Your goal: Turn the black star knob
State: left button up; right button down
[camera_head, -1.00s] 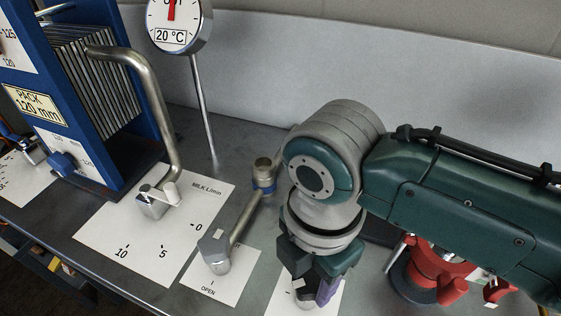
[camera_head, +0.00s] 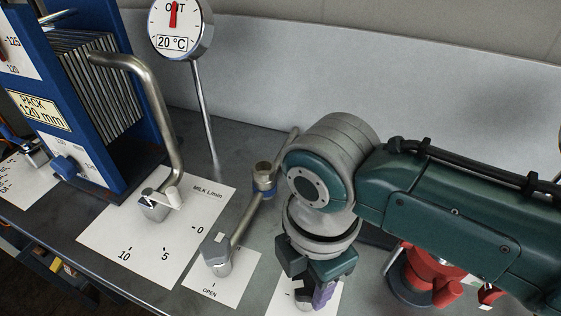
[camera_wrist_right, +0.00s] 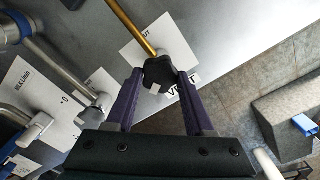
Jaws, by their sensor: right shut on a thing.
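The black star knob (camera_wrist_right: 160,72) stands over a white label card (camera_wrist_right: 172,42) in the right wrist view, with a brass rod (camera_wrist_right: 133,26) running off beyond it. My right gripper (camera_wrist_right: 158,76) has its two purple fingers on either side of the knob and is shut on it. In the head view my right gripper (camera_head: 312,292) points down at the bench over a white card, and its fingers and wrist largely hide the knob. My left gripper is in neither view.
Left of the gripper stand a grey valve handle (camera_head: 216,246) on an OPEN card and a flow handle (camera_head: 157,203) on a MILK L/min card. A blue plate pack (camera_head: 50,120) and a 20 °C dial (camera_head: 178,25) stand farther left. A red fitting (camera_head: 432,272) is close on the right.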

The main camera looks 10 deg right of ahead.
jog(key=m+p, duration=0.1)
jog(key=m, duration=0.1)
jog(key=shift+r+m, duration=0.15)
jog(key=shift+m, duration=0.15)
jog(key=m+p, duration=0.1)
jog(key=m, duration=0.1)
jog(key=shift+m+p, duration=0.4)
jog(key=m+p, duration=0.1)
jog(key=m, duration=0.4)
jog(key=shift+p, duration=0.35)
jog(key=m+p, duration=0.1)
jog(key=m, duration=0.5)
jog(key=shift+m, duration=0.4)
jog(key=m, duration=0.4)
jog(key=shift+d+p, duration=0.1)
jog(key=shift+p, duration=0.2)
jog(key=shift+w+f+m, duration=0.1)
jog(key=shift+f+m, duration=0.1)
jog(key=shift+m, duration=1.1)
